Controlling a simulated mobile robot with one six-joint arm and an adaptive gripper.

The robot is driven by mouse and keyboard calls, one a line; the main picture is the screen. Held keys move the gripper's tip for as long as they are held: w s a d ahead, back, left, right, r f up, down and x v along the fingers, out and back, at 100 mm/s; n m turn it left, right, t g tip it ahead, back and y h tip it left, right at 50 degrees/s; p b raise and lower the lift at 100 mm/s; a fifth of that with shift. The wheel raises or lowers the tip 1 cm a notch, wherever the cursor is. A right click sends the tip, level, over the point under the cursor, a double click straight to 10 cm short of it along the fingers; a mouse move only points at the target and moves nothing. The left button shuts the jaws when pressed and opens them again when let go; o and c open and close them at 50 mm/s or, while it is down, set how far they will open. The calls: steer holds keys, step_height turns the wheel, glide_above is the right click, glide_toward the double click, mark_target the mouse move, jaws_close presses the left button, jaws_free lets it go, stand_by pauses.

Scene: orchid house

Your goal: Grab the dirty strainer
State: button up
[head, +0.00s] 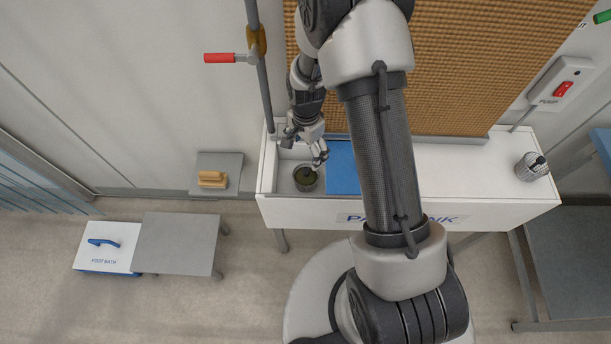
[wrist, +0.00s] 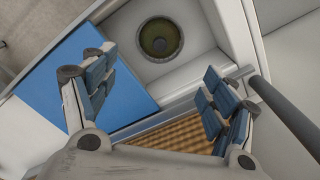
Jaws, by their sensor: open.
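The dirty strainer (head: 305,179) is a round, dark green-brown thing with a grey rim. It sits in the open left end of a white tank (head: 275,205). In the wrist view the strainer (wrist: 160,38) shows at the top middle, seen from above, beyond my fingertips. My gripper (head: 304,149) is open and empty, over the open end of the tank, a little behind the strainer and apart from it. In the wrist view the blue-padded fingers of my gripper (wrist: 160,92) stand wide apart with nothing between them.
A blue panel (head: 342,168) covers the tank beside the opening. A grey pipe with a red lever (head: 220,58) rises at the tank's back left. A brown cellular pad (head: 470,65) stands behind. A metal cup-like strainer (head: 527,169) stands on the tank's right end.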

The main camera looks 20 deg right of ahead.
mark_target(306, 170)
step_height(306, 170, down, 15)
steer(key=b, duration=0.4)
steer(key=shift+r, duration=0.2)
steer(key=shift+c, duration=0.2)
steer(key=c, duration=0.7)
steer(key=shift+c, duration=0.2)
steer(key=shift+r, duration=0.1)
